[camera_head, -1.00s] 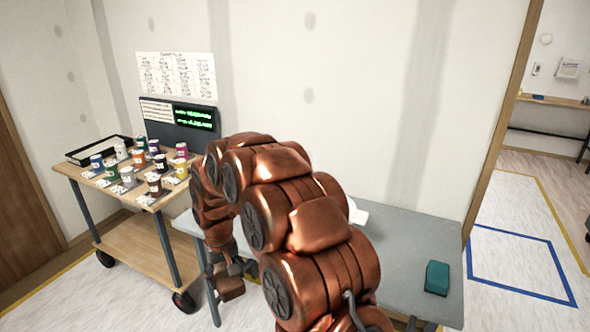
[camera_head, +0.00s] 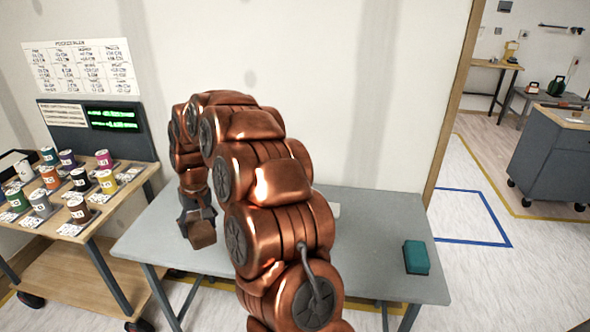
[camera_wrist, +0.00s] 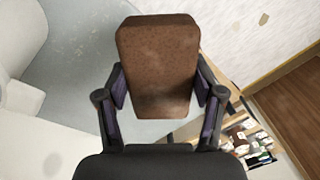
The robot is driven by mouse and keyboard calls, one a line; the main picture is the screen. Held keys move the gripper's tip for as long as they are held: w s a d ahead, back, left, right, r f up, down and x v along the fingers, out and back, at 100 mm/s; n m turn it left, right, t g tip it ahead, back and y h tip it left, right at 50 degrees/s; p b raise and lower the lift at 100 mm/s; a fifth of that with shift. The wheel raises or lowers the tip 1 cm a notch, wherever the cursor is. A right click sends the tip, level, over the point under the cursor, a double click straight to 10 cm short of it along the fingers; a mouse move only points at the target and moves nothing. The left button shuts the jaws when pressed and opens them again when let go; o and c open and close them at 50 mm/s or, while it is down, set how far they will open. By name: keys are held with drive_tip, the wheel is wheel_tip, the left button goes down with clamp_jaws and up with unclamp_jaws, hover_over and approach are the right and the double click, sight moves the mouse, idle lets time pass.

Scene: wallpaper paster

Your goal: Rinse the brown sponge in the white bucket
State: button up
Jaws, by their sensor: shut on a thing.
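The brown sponge (camera_wrist: 158,62) is clamped between both fingers of my gripper (camera_wrist: 160,90) in the wrist view. In the head view the sponge (camera_head: 203,235) hangs from my gripper (camera_head: 197,214), over the left part of the grey table (camera_head: 160,240) as pictured. A pale, rounded thing (camera_wrist: 20,35) at the upper left of the wrist view may be the white bucket; only part of it shows. In the head view I cannot make out the bucket; my arm covers the middle of the table.
A teal block (camera_head: 416,257) lies at the table's right end. A small white thing (camera_head: 335,210) shows beside my arm. A wooden cart (camera_head: 80,265) with several paint cans stands at left. A grey cabinet (camera_head: 550,155) is far right.

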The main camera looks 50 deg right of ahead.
drive_tip(key=s+d+r+m+t, duration=0.1)
drive_tip(key=s+d+r+m, duration=0.15)
drive_tip(key=d, duration=0.65)
drive_tip(key=s+d+r+m+y, duration=0.1)
drive_tip(key=s+d+r, duration=0.25)
drive_tip(key=d, duration=0.55)
drive_tip(key=s+d+r+m+t, duration=0.1)
drive_tip(key=s+d+r+m, duration=0.2)
drive_tip(key=d, duration=0.7)
wheel_tip(320, 180, down, 14)
drive_tip(key=n+b, duration=0.1)
drive_tip(key=b, duration=0.4)
drive_tip(key=shift+s+f+b, duration=0.15)
drive_tip(key=shift+s+b, duration=0.25)
drive_tip(key=shift+s, duration=0.05)
drive_tip(key=shift+s+x, duration=0.15)
drive_tip(key=shift+x, duration=0.6)
drive_tip(key=shift+s+x, duration=0.2)
drive_tip(key=shift+x, duration=0.5)
drive_tip(key=shift+f, duration=0.1)
